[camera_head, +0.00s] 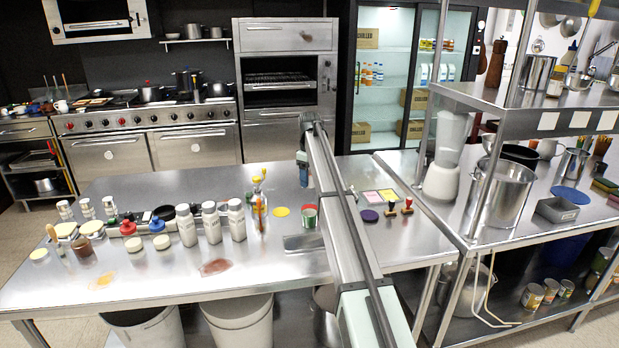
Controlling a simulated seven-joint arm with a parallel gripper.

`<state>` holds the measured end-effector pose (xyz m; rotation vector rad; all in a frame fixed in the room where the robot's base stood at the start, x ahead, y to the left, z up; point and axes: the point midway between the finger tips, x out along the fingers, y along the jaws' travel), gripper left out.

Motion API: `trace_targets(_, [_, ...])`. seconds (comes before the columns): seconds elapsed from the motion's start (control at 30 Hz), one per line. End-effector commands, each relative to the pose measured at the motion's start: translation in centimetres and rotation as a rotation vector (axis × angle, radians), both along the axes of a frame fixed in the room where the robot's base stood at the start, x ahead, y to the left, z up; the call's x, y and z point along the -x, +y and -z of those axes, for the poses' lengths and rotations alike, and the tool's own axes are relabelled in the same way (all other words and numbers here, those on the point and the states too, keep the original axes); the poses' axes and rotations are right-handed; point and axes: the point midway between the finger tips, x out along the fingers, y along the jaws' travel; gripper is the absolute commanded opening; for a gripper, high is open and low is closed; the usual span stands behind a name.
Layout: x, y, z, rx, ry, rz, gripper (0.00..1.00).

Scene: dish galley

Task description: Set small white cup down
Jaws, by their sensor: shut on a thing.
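My arm reaches from the bottom of the view, right of centre, up and away over the steel table (140,198). The gripper fingers cannot be made out; the arm's far end and the space behind it are hidden by my own links. No small white cup can be made out near the arm. A small white cup-like thing (61,106) stands far off on the counter left of the stove; I cannot tell whether it is the task's cup.
White shaker bottles (211,222), squeeze bottles (158,232) and small jars stand on the table's left half. A green-and-red can (309,216) stands beside my arm. Stamps (390,208) and coloured pads (379,196) lie right of it. A shelf unit with a large pot (502,190) bounds the right.

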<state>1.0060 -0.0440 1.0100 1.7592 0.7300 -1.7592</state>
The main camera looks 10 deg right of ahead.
Motion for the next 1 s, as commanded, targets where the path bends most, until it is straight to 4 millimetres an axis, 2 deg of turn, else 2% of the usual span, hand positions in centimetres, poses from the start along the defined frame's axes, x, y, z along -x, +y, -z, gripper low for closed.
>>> trace_targets(0.47, [0.1,0.3,-0.5,0.0,-0.006,-0.003,0.21])
trace_targets(0.57, [1.0,0.5,-1.0,0.001,-0.013,-0.005,0.21])
trace_targets(0.77, [5.2,1.1,-1.7,0.0,-0.031,-0.01,0.21])
trace_targets(1.0, [12.5,1.9,-1.7,-0.007,-0.047,-0.015,0.21])
